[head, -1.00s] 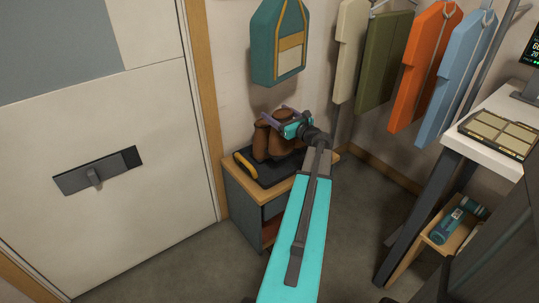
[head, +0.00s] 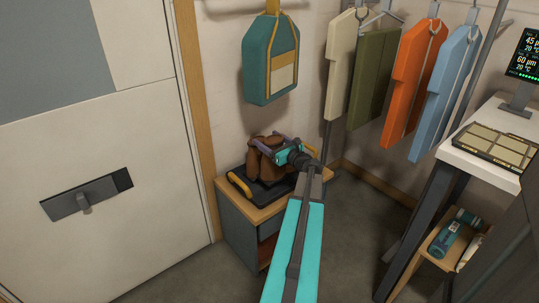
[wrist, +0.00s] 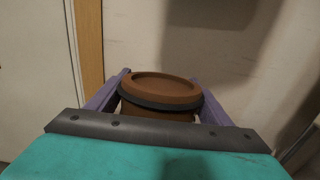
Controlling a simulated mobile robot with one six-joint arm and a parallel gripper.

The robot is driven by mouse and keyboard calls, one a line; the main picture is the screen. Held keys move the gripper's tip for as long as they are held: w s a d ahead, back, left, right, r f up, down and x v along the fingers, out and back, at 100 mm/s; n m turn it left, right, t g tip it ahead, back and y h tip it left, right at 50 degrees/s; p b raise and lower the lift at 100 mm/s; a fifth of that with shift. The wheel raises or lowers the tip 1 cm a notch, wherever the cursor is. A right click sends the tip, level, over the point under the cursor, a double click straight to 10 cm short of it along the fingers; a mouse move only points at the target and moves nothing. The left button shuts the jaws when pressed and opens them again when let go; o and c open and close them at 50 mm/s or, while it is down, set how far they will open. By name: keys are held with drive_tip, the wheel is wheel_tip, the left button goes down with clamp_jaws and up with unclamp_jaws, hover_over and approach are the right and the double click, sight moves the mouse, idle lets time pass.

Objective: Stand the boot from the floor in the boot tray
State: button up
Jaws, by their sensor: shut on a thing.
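My gripper (head: 279,147) is over the boot tray, its purple fingers shut on a brown boot. In the wrist view my gripper (wrist: 160,84) has one finger on each side of the boot's round top (wrist: 160,88), which has a dark band below its rim. In the head view the brown boots (head: 263,162) overlap above the black boot tray (head: 268,194), and the upper one looks tilted. The tray lies on a low wooden-topped cabinet. My gripper and the overlap hide where the held boot ends, so I cannot tell whether its sole touches the tray.
A yellow-handled item (head: 239,184) lies at the tray's left side. A teal bag (head: 271,60) hangs above the cabinet (head: 236,222). Garments (head: 402,90) hang to the right. A white table (head: 480,150) stands further right. Floor between cabinet and table is clear.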

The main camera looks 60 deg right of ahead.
drive_tip(key=shift+f, duration=1.05)
drive_tip(key=shift+f+b, duration=0.45)
drive_tip(key=shift+f, duration=1.3)
drive_tip(key=o, duration=2)
drive_tip(key=shift+f, duration=0.15)
drive_tip(key=p+v, duration=0.1)
drive_tip(key=v, duration=1.1)
